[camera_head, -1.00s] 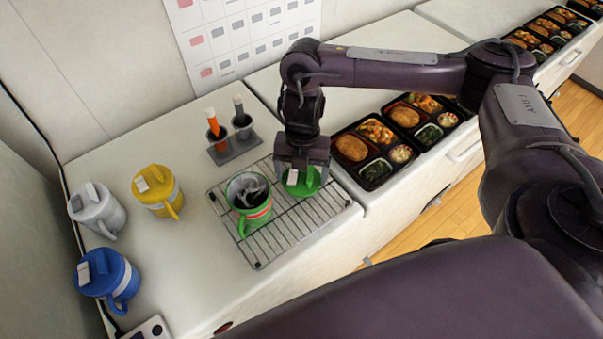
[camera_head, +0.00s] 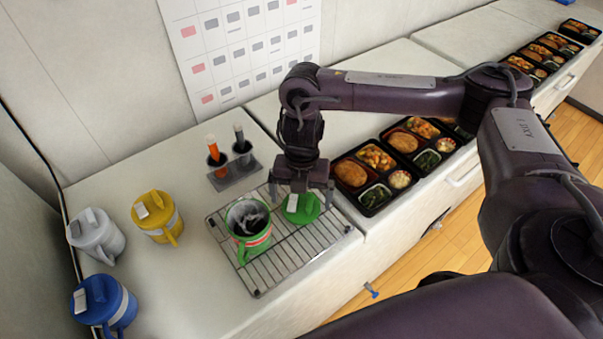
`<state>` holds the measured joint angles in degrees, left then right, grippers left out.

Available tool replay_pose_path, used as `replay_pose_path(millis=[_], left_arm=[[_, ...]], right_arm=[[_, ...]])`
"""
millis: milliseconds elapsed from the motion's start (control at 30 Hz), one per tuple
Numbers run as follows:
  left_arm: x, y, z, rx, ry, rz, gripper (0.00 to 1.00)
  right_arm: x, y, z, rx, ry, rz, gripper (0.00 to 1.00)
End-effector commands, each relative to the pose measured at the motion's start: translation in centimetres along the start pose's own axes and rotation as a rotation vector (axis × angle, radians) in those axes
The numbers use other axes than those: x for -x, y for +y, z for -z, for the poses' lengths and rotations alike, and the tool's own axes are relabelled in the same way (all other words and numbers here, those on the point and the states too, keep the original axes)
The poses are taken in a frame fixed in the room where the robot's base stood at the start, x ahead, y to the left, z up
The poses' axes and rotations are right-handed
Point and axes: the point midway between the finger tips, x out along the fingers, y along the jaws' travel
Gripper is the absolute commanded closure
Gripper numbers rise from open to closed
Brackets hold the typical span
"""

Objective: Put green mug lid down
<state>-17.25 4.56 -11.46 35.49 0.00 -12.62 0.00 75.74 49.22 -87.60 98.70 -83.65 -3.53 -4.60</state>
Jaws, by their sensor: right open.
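The green mug lid (camera_head: 301,209) lies on the wire rack (camera_head: 277,266), just right of the open green mug (camera_head: 248,223). The mug stands upright on the rack with its dark inside showing and its handle toward the front. My right gripper (camera_head: 300,192) is open directly above and behind the lid, its two fingers spread apart. The lid's far edge is partly hidden by the gripper. My left gripper is not in view.
A yellow mug (camera_head: 158,217), a white mug (camera_head: 97,236) and a blue mug (camera_head: 103,302) stand lidded to the left. A grey holder (camera_head: 235,177) with two markers stands behind the rack. Bento trays (camera_head: 372,172) lie to the right.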

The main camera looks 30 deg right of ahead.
Motion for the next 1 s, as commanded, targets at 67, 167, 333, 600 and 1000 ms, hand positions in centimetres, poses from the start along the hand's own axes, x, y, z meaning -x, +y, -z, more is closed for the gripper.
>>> replay_pose_path(millis=[67, 167, 333, 600, 1000], left_arm=[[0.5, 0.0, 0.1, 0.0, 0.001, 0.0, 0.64], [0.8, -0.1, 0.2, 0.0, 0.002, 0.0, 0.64], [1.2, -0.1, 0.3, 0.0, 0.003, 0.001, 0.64], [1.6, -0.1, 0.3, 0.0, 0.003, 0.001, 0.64], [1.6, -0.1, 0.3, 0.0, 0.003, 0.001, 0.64]], right_arm=[[1.8, 0.0, -0.1, 0.001, -0.006, -0.002, 0.0], [3.7, 0.1, -0.1, 0.001, -0.006, -0.003, 0.0], [6.9, 0.0, -0.1, 0.0, -0.006, -0.002, 0.0], [10.1, 0.0, -0.1, 0.0, -0.002, 0.0, 0.0], [10.7, 0.0, 0.0, -0.001, 0.0, 0.0, 0.0]])
